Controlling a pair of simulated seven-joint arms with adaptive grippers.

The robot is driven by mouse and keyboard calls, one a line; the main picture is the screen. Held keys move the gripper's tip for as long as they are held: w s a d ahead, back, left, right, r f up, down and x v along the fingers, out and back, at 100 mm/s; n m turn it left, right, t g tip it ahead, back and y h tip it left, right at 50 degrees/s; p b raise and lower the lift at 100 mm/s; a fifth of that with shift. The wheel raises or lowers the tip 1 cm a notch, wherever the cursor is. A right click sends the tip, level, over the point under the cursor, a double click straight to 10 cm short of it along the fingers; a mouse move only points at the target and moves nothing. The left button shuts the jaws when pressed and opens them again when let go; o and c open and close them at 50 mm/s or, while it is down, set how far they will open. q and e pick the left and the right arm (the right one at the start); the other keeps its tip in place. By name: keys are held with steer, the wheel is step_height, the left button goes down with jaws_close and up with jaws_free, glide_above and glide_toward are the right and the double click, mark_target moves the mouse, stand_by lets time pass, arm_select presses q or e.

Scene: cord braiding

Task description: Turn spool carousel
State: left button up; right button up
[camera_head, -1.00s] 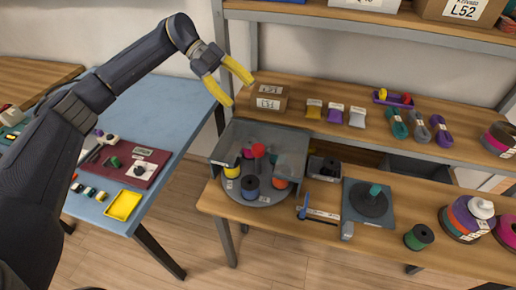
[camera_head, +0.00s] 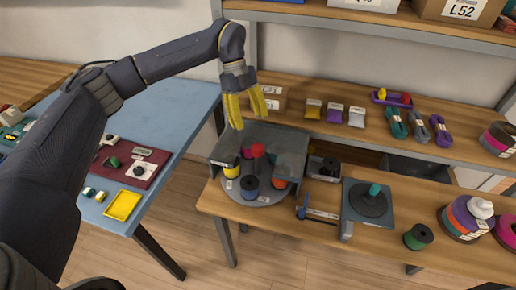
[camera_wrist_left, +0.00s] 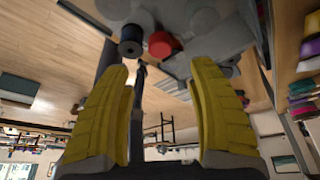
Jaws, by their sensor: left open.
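The spool carousel (camera_head: 268,198) is a round grey turntable at the left end of the wooden bench, with a grey housing (camera_head: 292,140) around its back. It carries a yellow spool (camera_head: 231,170), a blue spool (camera_head: 250,185), an orange-red spool (camera_head: 279,182) and a red knob (camera_head: 258,150) in the middle. My left gripper (camera_head: 250,118), with yellow fingers, is open and empty above the housing, pointing down. In the left wrist view its fingers (camera_wrist_left: 162,115) are spread, with a red round part (camera_wrist_left: 160,44) and a dark spool (camera_wrist_left: 131,42) beyond them. My right gripper is not visible.
Right of the carousel are a small dark bin (camera_head: 324,168), a blue-handled tool (camera_head: 318,212), a dark disc on a plate (camera_head: 370,201) and a green spool (camera_head: 418,237). A cardboard box (camera_head: 270,98) and packets (camera_head: 335,113) sit on the shelf behind. A blue table (camera_head: 180,110) stands left.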

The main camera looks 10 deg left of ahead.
mark_target(257, 147)
arm_select(q)
steer(key=x, duration=1)
steer(key=shift+s+f, duration=0.1)
steer(key=shift+f, duration=0.2)
jaws_close()
